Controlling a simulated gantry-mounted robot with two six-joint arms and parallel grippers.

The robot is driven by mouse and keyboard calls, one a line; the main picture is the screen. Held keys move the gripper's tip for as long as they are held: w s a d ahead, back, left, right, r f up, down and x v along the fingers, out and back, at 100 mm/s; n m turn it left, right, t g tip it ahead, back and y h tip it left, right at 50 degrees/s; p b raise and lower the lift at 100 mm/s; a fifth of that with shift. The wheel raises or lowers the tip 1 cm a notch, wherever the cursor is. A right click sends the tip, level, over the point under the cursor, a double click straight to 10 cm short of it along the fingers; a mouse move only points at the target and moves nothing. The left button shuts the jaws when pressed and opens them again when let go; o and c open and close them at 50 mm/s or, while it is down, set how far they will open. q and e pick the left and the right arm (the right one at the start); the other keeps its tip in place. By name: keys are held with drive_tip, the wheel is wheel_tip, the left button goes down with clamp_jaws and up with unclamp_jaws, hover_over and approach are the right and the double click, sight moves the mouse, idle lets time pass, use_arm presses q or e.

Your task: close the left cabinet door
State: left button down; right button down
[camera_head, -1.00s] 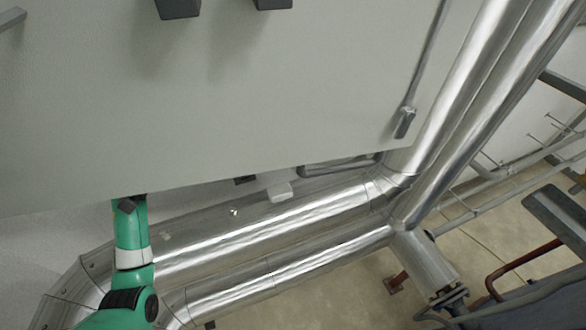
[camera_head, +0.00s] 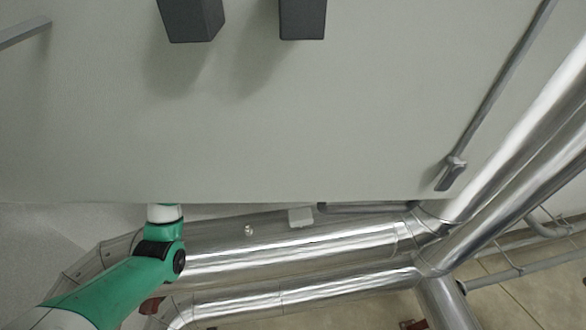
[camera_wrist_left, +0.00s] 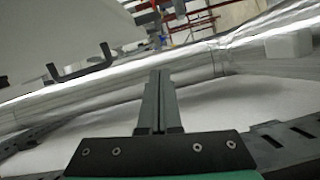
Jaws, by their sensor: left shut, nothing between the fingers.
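A broad pale grey panel (camera_head: 300,120) fills most of the head view, with two dark blocks (camera_head: 190,15) jutting from it near the top. I cannot tell whether it is the left cabinet door or the cabinet's face. My left arm comes up from the lower left, and its end passes out of sight behind the panel's lower edge, hiding the gripper there. In the left wrist view my left gripper (camera_wrist_left: 161,100) is shut and empty. A pale surface (camera_wrist_left: 60,30) with a dark bracket (camera_wrist_left: 80,68) is at upper left there. My right gripper is not in view.
Shiny metal pipes (camera_head: 290,248) run below the panel and up the right side. A small white box (camera_head: 300,217) sits just under the panel's edge. Concrete floor (camera_head: 510,295) shows at lower right.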

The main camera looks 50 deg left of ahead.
use_arm(q)
drive_tip(key=w+d+f+p, duration=0.1)
drive_tip(key=w+d+p, duration=0.1)
drive_tip(key=d, duration=0.8)
drive_tip(key=shift+w, duration=0.7)
